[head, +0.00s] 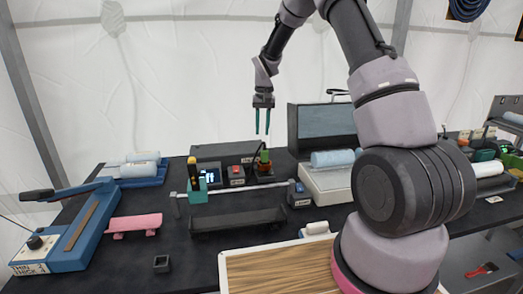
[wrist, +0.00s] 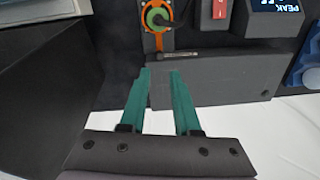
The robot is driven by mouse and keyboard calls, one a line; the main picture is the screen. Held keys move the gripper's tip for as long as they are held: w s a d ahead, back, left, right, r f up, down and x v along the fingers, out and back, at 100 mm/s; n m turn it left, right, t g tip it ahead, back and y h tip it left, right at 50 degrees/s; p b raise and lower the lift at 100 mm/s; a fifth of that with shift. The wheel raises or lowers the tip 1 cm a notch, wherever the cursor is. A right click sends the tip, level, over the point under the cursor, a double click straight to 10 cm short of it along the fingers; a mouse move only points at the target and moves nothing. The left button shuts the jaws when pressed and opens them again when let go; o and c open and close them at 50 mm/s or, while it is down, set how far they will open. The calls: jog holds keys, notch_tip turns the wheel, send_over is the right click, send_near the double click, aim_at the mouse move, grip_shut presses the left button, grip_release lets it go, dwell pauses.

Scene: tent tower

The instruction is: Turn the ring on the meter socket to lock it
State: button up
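The meter socket (head: 264,168) appears to be the small dark block on the table, with a green upright part and orange at its base. In the wrist view an orange ring (wrist: 144,16) with a straight tab surrounds a round green part (wrist: 157,15) at the top edge, partly cut off. Whether the ring is locked cannot be told. My gripper (head: 262,132) hangs above the table near the socket, its teal fingers pointing down. In the wrist view my gripper (wrist: 161,74) is open and empty, with clear space between its fingers and the ring.
Close beside the socket are a red-button box (head: 236,176) and a lit display box (head: 209,178). A rail over a dark trough (head: 238,218) lies in front. A large grey case (head: 322,128) and a white device with a blue roll (head: 332,158) stand right.

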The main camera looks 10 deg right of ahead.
jog(key=f, duration=0.9)
jog(key=shift+a, duration=0.2)
grip_shut()
